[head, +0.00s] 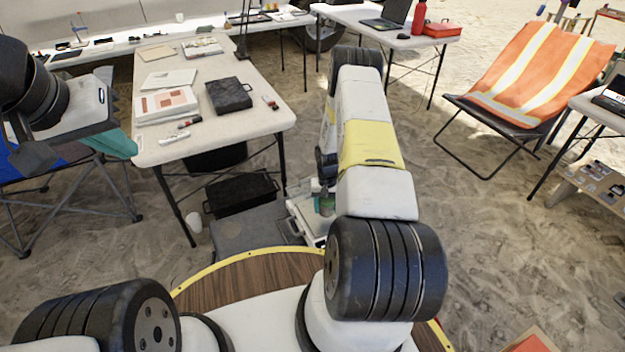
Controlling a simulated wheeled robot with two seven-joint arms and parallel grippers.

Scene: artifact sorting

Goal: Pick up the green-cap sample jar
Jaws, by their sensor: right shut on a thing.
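A small jar with green on it (326,205) shows low beyond the table, partly hidden by my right arm. My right gripper (325,190) is shut on this jar, above or at a pale tray-like surface (303,222); I cannot tell whether the jar touches it. The fingers are mostly hidden by my forearm. My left arm is at the far left, over a blue camp chair. A dark part at its end, seemingly my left gripper (36,157), is too unclear to show its fingers.
A white folding table (255,115) holds papers, a black case (229,95) and markers. Below it are a dark crate (240,193) and a white cup (193,222). An orange striped chair (540,72) stands at right. Sandy floor between them is open.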

